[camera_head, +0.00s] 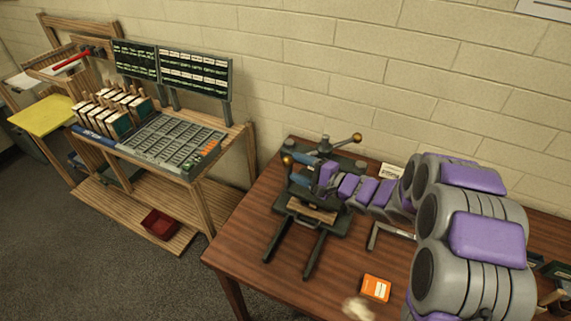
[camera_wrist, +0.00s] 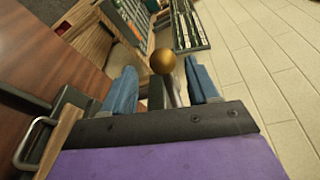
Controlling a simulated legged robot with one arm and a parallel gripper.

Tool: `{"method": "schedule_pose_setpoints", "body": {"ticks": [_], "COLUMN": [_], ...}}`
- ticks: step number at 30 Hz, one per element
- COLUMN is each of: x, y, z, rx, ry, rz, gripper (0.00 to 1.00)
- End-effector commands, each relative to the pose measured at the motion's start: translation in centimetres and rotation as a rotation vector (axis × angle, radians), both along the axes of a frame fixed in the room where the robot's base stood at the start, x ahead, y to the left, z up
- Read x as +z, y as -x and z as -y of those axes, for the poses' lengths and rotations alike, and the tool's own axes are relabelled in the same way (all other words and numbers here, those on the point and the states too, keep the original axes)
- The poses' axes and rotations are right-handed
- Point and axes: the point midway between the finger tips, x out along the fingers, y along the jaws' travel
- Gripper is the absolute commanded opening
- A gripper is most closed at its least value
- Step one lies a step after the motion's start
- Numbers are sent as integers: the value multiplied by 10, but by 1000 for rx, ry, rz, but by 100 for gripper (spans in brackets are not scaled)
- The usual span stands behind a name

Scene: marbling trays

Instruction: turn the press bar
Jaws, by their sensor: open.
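The press (camera_head: 322,190) stands on the wooden table, dark metal with two rails reaching toward the front. Its press bar has a brass ball at each end: one at the upper right (camera_head: 357,138), one at the left (camera_head: 287,160). My gripper (camera_head: 292,168) is open at the left end of the bar, its blue fingers apart. In the wrist view the brass ball (camera_wrist: 162,62) and a short piece of the bar show between the two blue fingers, with visible space on both sides. My arm hides part of the press's right side.
An orange box (camera_head: 376,288) and a pale blurred thing (camera_head: 357,308) lie near the table's front. A metal angle piece (camera_head: 385,237) lies right of the press. A wooden type stand (camera_head: 168,145) is at the left. A block wall (camera_head: 340,80) stands close behind.

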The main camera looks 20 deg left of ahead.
Motion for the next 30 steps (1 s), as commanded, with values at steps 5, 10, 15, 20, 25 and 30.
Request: {"method": "schedule_pose_setpoints", "body": {"ticks": [5,10,15,20,25,30], "x": [-4,-6,-6,-6,-5,-6], "y": [-7,-12,-14,-14,-14,-14], "z": [-30,-47,-51,-49,-47,-49], "rx": [4,1,0,0,0,1], "ry": [-1,4,4,3,1,3], "rz": [5,4,3,2,3,2], "gripper": [59,59,59,59,48,31]}}
